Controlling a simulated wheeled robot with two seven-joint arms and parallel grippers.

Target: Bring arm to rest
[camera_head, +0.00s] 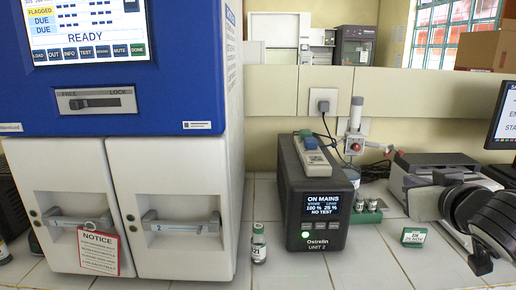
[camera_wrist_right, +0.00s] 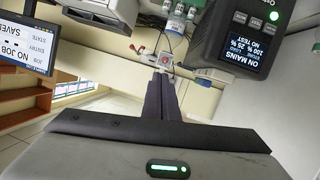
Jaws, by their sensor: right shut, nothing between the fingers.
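My right gripper (camera_head: 438,158) is at the right of the head view, above the bench, with its grey palm and black wrist joints showing. Its fingers are mostly hidden behind the palm there. In the right wrist view, which is upside down, its two dark fingers (camera_wrist_right: 162,90) are together with nothing between them. They point towards a white and red stand-like item (camera_head: 352,145), apparently apart from it. My left gripper is in neither view.
A blue and white incubator (camera_head: 180,170) fills the left. A dark power unit (camera_head: 318,195) stands mid-bench. A vial (camera_head: 259,243) stands beside the incubator. Racked vials (camera_head: 366,206) and a green-labelled item (camera_head: 414,237) lie near my right arm. A monitor (camera_head: 506,115) is at right.

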